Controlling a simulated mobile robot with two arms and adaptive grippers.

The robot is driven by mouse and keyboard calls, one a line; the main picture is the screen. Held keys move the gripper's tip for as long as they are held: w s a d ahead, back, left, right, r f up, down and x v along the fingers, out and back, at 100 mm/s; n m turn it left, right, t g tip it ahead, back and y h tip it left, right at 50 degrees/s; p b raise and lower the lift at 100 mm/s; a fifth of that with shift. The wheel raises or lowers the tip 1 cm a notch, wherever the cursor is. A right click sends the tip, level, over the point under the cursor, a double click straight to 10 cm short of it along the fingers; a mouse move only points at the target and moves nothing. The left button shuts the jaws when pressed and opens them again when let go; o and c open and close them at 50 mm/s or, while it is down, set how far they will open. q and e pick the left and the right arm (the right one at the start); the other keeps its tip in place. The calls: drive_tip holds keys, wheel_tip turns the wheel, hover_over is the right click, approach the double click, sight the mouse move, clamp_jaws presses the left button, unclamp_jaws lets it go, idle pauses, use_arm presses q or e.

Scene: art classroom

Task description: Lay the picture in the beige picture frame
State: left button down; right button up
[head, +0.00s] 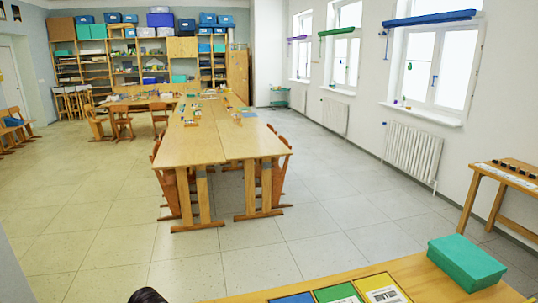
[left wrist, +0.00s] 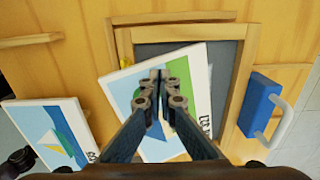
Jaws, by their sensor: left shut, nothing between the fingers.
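The picture (left wrist: 196,82), a white-edged panel with blue and green shapes, lies at a slant below my left gripper (left wrist: 162,78) in the left wrist view. The beige picture frame (left wrist: 240,90) is a wooden frame around a dark grey inside (left wrist: 226,58). The picture covers part of that inside, and its left corner reaches out past the frame's left side. My left gripper is shut and empty, its fingertips over the picture's middle; whether they touch it I cannot tell. The gripper hides part of the picture and the frame's near side.
A second picture with a boat (left wrist: 52,134) lies at left, and a blue block with a white handle (left wrist: 262,104) right of the frame. In the head view, a teal box (head: 466,262) and several coloured cards (head: 384,289) are on the near table; a long table (head: 205,140) stands beyond.

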use_arm(q)
drive_tip(key=shift+w+a+b, duration=0.2)
drive_tip(key=shift+w+a, duration=0.1)
drive_tip(key=shift+w, duration=0.25)
drive_tip(key=shift+w+a+b, duration=0.2)
drive_tip(key=shift+w+a, duration=0.1)
drive_tip(key=shift+w, duration=0.2)
idle(0.9)
drive_tip(key=shift+w+a+b, duration=0.4)
drive_tip(key=shift+w+a, duration=0.05)
drive_tip(key=shift+w, duration=0.3)
drive_tip(key=shift+w+a+b, duration=0.35)
drive_tip(key=shift+w+a, duration=0.05)
drive_tip(key=shift+w, duration=0.3)
idle(1.5)
idle(0.5)
wheel_tip(320, 180, up, 7)
drive_tip(key=p, duration=0.7)
drive_tip(key=shift+f, duration=0.1)
